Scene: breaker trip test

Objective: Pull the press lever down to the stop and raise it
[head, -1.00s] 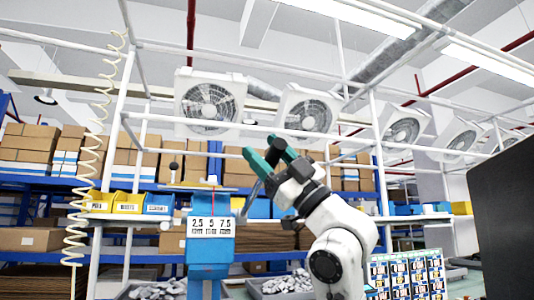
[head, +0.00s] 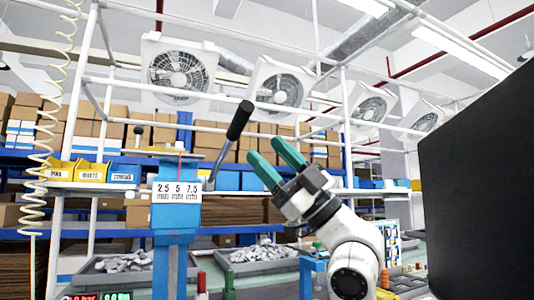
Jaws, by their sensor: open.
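The press lever (head: 226,143) is a grey rod with a black grip (head: 239,120) at its top, and it slants up to the right. It rises from the right side of the blue press (head: 174,228), which carries a white label with 2.5, 5 and 7.5 on it. My gripper (head: 272,160) has green fingers that stand apart with nothing between them. The fingers point up and left, to the right of the lever and a little lower than its grip. They look apart from the lever. The lower part of the press is cut off by the picture edge.
Grey trays of metal parts stand left (head: 116,265) and right (head: 262,254) of the press. Yellow and blue bins (head: 91,171) line a shelf behind. A large black panel (head: 475,180) fills the right side. Red and green posts (head: 229,280) stand low in front.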

